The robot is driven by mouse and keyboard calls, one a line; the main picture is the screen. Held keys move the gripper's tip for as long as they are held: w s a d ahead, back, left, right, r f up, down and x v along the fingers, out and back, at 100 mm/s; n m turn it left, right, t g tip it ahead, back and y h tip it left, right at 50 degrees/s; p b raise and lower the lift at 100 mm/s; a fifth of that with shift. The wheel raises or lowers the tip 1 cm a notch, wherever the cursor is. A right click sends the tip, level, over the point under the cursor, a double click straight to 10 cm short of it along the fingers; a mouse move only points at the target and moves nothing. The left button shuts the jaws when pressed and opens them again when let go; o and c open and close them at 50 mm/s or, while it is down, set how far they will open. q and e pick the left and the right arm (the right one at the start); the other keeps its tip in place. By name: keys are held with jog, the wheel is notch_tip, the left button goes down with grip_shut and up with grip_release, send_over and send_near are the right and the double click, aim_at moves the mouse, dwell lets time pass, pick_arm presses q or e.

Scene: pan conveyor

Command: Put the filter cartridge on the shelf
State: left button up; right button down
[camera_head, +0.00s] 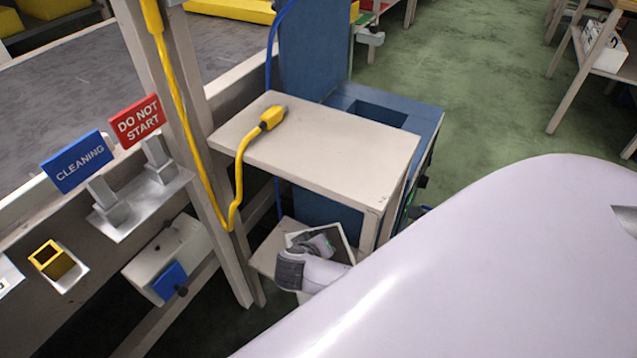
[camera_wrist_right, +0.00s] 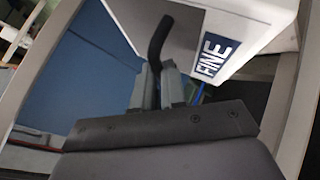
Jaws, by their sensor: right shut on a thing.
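The filter cartridge is most likely the white box (camera_wrist_right: 262,22) with a blue "FINE" label in the right wrist view. A black curved handle (camera_wrist_right: 158,42) stands out from its grey face. My right gripper (camera_wrist_right: 160,80) is shut on this handle. In the head view, my right wrist (camera_head: 312,272) is low, by the lower shelf (camera_head: 265,262) of a pale stand, under its upper top (camera_head: 345,155). The cartridge is mostly hidden there, and I cannot tell whether it touches the lower shelf. My left gripper is not in view.
A yellow plug (camera_head: 271,118) with its cable lies on the upper top. A blue cabinet (camera_head: 410,120) stands behind the stand. Green floor is free beyond.

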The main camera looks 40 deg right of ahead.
jog(key=shift+w+r, duration=0.1)
jog(key=shift+r, duration=0.05)
jog(key=c, duration=1.6)
grip_release()
jog(key=shift+f, duration=0.2)
jog(key=o, duration=0.4)
jog(key=shift+r, duration=0.2)
jog(key=p+v, duration=0.3)
jog(key=v, duration=0.9)
jog(key=s+a+f+n+t+y, duration=0.1)
jog(key=s+a+f+n+y, duration=0.35)
jog(key=y, duration=0.25)
jog(key=s+r+t+y, duration=0.1)
jog(key=r+t, duration=0.1)
jog(key=s+d+r+t+y, duration=0.1)
jog(key=s+r+t+y, duration=0.1)
jog(key=shift+s+d+r, duration=0.1)
jog(key=shift+s+r, duration=0.05)
jog(key=shift+r, duration=0.15)
